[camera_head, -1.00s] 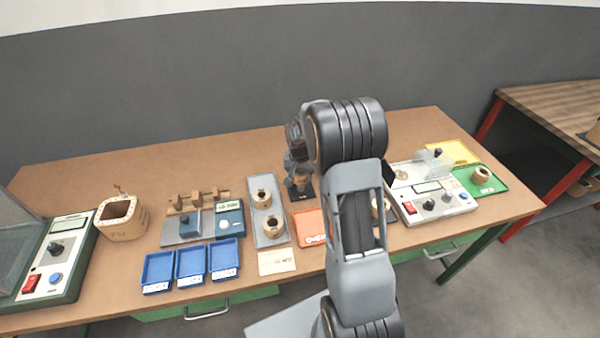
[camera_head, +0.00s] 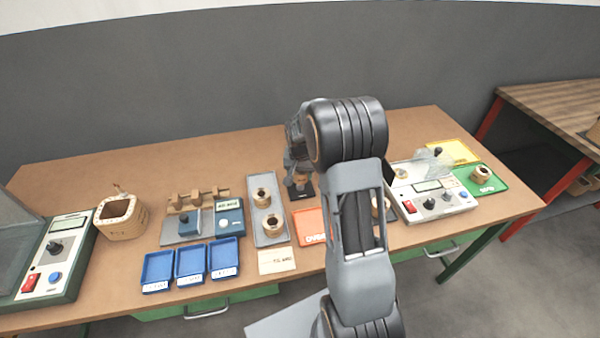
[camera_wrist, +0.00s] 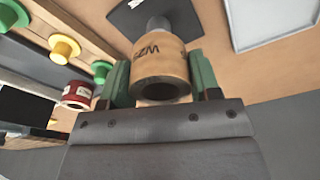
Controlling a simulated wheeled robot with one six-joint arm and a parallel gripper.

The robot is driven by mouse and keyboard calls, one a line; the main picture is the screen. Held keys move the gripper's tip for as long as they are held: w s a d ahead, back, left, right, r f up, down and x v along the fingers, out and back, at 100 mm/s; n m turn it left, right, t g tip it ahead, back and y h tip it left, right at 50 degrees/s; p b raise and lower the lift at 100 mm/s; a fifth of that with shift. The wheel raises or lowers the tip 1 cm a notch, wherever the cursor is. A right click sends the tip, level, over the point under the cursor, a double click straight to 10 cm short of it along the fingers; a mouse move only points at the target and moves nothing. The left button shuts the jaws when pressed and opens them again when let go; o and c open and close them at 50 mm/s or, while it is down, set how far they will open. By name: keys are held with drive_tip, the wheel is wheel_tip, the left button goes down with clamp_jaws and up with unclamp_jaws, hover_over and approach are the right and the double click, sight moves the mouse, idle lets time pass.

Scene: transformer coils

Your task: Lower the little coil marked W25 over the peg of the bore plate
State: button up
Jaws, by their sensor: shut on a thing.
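The small tan coil (camera_wrist: 158,62), with part of its dark W25 marking visible, is held between the two green fingers of my gripper (camera_wrist: 160,78). A grey peg (camera_wrist: 157,22) stands just beyond the coil's far end, on the black bore plate (camera_wrist: 127,20). The peg looks roughly in line with the coil; I cannot tell whether its tip is inside the bore. In the head view the coil (camera_head: 301,179) is low over the black plate (camera_head: 305,195), below my wrist, which partly hides it.
A grey tray (camera_head: 259,234) with two coils lies left of the plate, and an orange mat (camera_head: 306,222) in front. A tester (camera_head: 436,200) stands to the right. In the wrist view, coloured spools (camera_wrist: 65,48) and a red-and-white coil (camera_wrist: 77,95) are at left.

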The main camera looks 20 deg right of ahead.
drive_tip(key=shift+f, duration=0.15)
idle(0.4)
drive_tip(key=shift+f+b, duration=1.35)
drive_tip(key=shift+f, duration=0.25)
drive_tip(key=shift+f, duration=0.1)
drive_tip(key=shift+f+b, duration=0.25)
drive_tip(key=shift+b, duration=0.1)
drive_tip(key=o, duration=1.1)
drive_tip(key=shift+c, duration=0.2)
drive_tip(key=shift+o, duration=0.4)
drive_tip(key=shift+o, duration=0.8)
drive_tip(key=shift+r, duration=0.1)
